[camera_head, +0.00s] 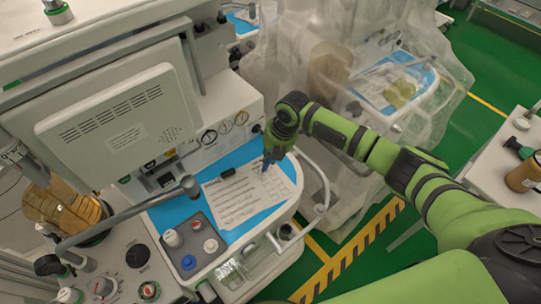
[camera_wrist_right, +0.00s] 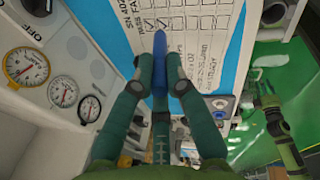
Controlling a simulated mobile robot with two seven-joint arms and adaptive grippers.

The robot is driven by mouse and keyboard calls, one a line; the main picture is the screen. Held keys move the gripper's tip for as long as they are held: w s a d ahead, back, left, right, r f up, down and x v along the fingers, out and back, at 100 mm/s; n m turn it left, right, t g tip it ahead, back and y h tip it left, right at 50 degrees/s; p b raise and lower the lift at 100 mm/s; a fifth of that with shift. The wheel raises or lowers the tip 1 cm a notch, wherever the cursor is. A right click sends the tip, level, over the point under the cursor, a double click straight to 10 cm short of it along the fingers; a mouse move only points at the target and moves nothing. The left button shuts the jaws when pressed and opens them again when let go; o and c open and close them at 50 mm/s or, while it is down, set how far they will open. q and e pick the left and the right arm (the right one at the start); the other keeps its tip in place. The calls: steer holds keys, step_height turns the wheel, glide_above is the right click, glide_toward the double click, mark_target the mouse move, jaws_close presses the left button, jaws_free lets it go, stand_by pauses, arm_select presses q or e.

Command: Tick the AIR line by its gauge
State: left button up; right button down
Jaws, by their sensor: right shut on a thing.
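The printed checklist (camera_head: 238,203) lies on the blue work surface of the near cart, with rows of boxes along one side. In the right wrist view the sheet (camera_wrist_right: 195,45) shows "PASS" and "FAIL" headings and dark tick marks in boxes near the pen tip. My right gripper (camera_head: 270,153) is shut on a blue pen (camera_wrist_right: 160,62), whose tip points at the boxes; contact with the paper cannot be told. Three round gauges (camera_head: 226,127) sit on the cart's front panel; in the wrist view one is yellow-rimmed (camera_wrist_right: 25,66). The AIR label is not readable.
A grey block of knobs (camera_head: 190,243) stands at the sheet's left. A white rail (camera_head: 318,185) runs along the cart's right edge. A plastic-covered cart (camera_head: 290,60) stands behind.

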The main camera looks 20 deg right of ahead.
steer(key=shift+r, duration=2.4)
